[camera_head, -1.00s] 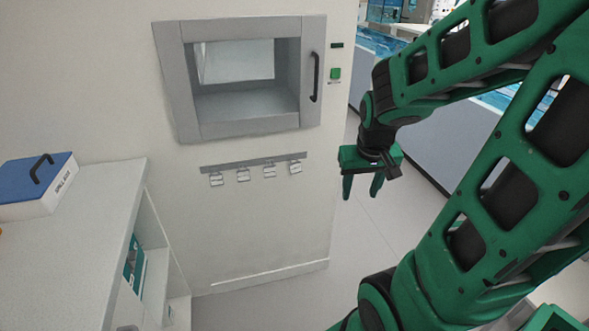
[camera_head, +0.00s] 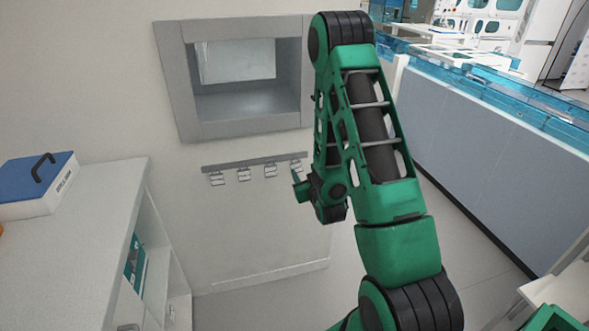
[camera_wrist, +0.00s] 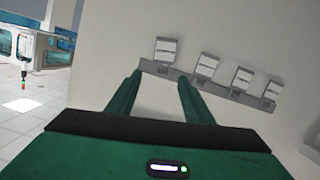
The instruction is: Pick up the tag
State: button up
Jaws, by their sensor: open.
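Several small white tags hang in a row from a grey rail (camera_head: 255,162) on the wall. The rightmost tag (camera_head: 296,166) is closest to my gripper (camera_head: 298,184), and the others, such as the leftmost tag (camera_head: 216,179), are farther off. In the wrist view the row looks inverted, with the closest tag (camera_wrist: 166,48) just beyond the gap between my fingers. My gripper in the wrist view (camera_wrist: 160,77) is open and empty, its fingers pointing at the rail and that tag. Any contact with the rail cannot be told.
A grey-framed recess (camera_head: 240,90) is set in the wall above the rail. A white counter (camera_head: 85,225) at the left carries a blue-lidded box (camera_head: 38,185). A grey partition (camera_head: 490,150) stands at the right. The floor between is clear.

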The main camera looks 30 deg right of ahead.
aim_at(294, 158)
jog(key=shift+w+d+f+t, duration=0.15)
jog(key=shift+w+d+t, duration=0.25)
jog(key=shift+w, duration=1.1)
jog(key=shift+w+d+f+t, duration=0.15)
jog(key=shift+w+t, duration=0.4)
jog(key=shift+w, duration=0.95)
jog(key=shift+w+d+f+t, duration=0.15)
jog(key=shift+w+d+t, duration=0.25)
jog(key=shift+w, duration=1.1)
jog(key=shift+a, duration=0.1)
grip_shut()
